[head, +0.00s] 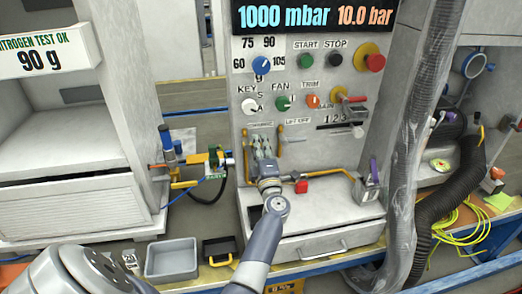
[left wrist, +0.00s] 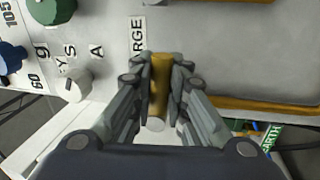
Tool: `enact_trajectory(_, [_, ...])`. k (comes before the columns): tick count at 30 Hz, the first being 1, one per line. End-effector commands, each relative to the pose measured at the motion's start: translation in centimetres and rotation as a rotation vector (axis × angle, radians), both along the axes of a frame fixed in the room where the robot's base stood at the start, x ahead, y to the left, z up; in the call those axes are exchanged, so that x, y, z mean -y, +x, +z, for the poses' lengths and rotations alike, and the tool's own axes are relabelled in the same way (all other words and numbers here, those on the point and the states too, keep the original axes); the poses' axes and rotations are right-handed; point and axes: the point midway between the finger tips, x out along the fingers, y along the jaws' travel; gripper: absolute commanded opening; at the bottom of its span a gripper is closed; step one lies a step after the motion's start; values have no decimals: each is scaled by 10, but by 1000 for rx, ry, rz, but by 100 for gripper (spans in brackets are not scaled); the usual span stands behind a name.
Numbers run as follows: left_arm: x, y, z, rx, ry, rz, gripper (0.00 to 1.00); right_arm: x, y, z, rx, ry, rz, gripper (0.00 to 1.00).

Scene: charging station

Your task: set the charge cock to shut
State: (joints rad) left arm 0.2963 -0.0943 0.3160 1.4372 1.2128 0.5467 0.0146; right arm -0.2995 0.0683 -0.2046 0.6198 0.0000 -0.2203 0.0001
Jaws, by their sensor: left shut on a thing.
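The charge cock (left wrist: 159,78) is a yellow lever on the grey panel, beside a label whose visible letters read "RGE" in the left wrist view. My left gripper (left wrist: 160,62) is shut on this lever, with one finger on each side of it. The lever points straight down between the fingers in that view. In the head view my left gripper (head: 264,143) is at the lower left of the panel and hides most of the cock. My right gripper is not in view.
Above are blue (head: 261,65), white (head: 249,105) and green (head: 283,103) knobs and a red emergency button (head: 375,62). A yellow lever (head: 291,141) is close on the right. A grey hose (head: 408,150) hangs at right. A grey bin (head: 172,258) stands front left.

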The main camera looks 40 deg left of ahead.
Motion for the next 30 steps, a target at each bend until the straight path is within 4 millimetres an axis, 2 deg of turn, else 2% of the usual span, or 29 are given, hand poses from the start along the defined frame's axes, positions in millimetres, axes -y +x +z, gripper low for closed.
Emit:
enact_trajectory(1, [2,0,-5,11,-20,-4,0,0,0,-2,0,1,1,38])
enact_trajectory(22, [1,0,-1,66,-67,-3,0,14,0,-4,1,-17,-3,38])
enact_trajectory(23, [1,0,-1,66,-67,-3,17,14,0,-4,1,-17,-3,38])
enact_trajectory(25, [1,0,0,66,-67,-3,32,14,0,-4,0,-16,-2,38])
enact_trajectory(26, [1,0,0,65,-65,-3,35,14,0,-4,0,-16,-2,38])
enact_trajectory(30, [1,0,2,67,-62,-2,35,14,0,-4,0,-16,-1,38])
